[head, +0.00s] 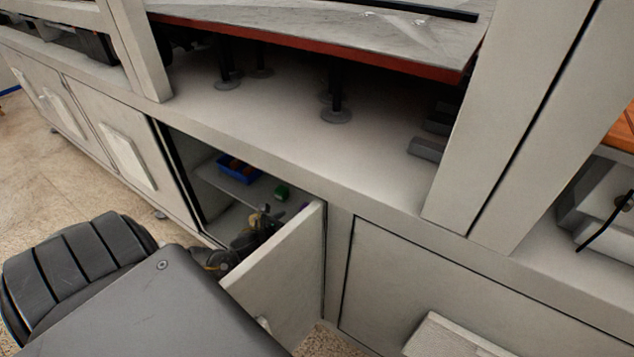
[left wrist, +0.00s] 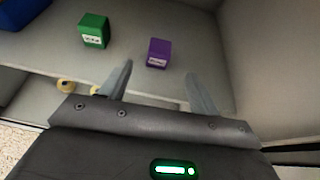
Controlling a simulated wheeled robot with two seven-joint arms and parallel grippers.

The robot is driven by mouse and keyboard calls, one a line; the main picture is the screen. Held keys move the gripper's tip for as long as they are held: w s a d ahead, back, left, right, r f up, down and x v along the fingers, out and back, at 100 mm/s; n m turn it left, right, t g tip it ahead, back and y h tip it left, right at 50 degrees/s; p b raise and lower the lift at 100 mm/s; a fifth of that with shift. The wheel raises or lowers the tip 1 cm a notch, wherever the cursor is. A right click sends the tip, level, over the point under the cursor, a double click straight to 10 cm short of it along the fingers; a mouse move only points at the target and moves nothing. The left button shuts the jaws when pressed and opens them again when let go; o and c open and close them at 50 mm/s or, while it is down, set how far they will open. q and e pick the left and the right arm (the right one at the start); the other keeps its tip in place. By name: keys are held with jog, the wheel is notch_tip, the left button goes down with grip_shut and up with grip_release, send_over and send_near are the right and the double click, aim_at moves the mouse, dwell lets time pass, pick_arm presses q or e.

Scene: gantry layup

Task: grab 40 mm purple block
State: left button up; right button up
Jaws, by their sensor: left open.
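The purple block (left wrist: 158,53), with a white label on its front, stands on the cabinet shelf in the left wrist view. It lies ahead of my left gripper (left wrist: 158,82), between the lines of its two fingers and apart from them. The left gripper is open and empty. In the head view the left gripper (head: 268,218) is small and partly hidden behind the open cabinet door. A small purple patch of the block (head: 304,206) shows just above the door's edge. My right gripper is in neither view.
A green block (left wrist: 93,30) with a label stands left of the purple one. A blue bin (head: 238,168) sits farther left on the shelf (head: 212,180). The open door (head: 285,275) borders my arm on the right. Cabinet walls close in the shelf space.

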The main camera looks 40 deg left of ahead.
pick_arm(q)
jog(key=x, duration=0.5)
jog(key=shift+w+a+b, duration=0.1)
jog(key=shift+b, duration=0.3)
jog(key=shift+b+x, duration=0.45)
jog(key=shift+x, duration=2.25)
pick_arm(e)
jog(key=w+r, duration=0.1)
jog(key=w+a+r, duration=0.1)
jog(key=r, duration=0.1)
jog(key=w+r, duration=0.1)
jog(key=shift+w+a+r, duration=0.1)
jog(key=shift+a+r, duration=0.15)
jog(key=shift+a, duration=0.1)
pick_arm(q)
jog(key=shift+c, duration=0.3)
jog(key=c, duration=1)
jog(key=shift+c, duration=0.2)
